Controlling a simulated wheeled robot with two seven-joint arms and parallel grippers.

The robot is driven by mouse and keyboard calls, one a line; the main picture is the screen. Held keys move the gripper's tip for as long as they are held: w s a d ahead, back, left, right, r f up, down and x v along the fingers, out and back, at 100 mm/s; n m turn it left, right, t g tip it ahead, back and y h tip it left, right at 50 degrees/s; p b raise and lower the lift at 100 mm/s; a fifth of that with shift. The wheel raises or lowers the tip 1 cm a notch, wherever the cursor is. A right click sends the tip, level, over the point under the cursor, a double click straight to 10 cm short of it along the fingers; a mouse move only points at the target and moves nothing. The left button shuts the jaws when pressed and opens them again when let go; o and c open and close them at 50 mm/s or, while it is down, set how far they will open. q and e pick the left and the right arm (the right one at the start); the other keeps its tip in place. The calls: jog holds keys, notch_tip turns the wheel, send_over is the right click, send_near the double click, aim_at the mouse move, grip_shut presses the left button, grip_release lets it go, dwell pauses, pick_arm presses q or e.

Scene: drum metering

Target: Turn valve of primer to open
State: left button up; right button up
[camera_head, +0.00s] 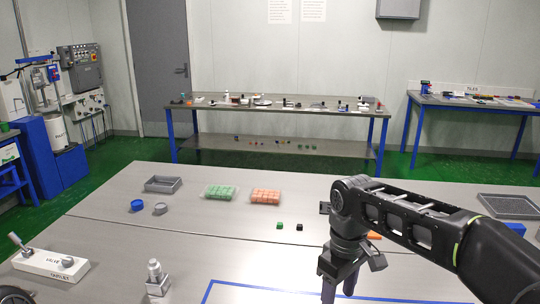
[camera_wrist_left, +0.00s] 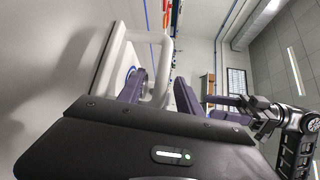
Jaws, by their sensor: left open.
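My left gripper (camera_wrist_left: 160,82) shows only in the left wrist view. It is open, its purple fingers apart. A white loop-shaped handle (camera_wrist_left: 152,38) rises beyond and partly between them; I cannot tell whether they touch. My right gripper (camera_head: 340,284) hangs over the table's front; its jaw gap is unclear.
A white bucket (camera_head: 56,132) stands at far left. Mid-left tabletop is mostly clear.

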pick_arm(q)
jog(key=v, duration=1.2)
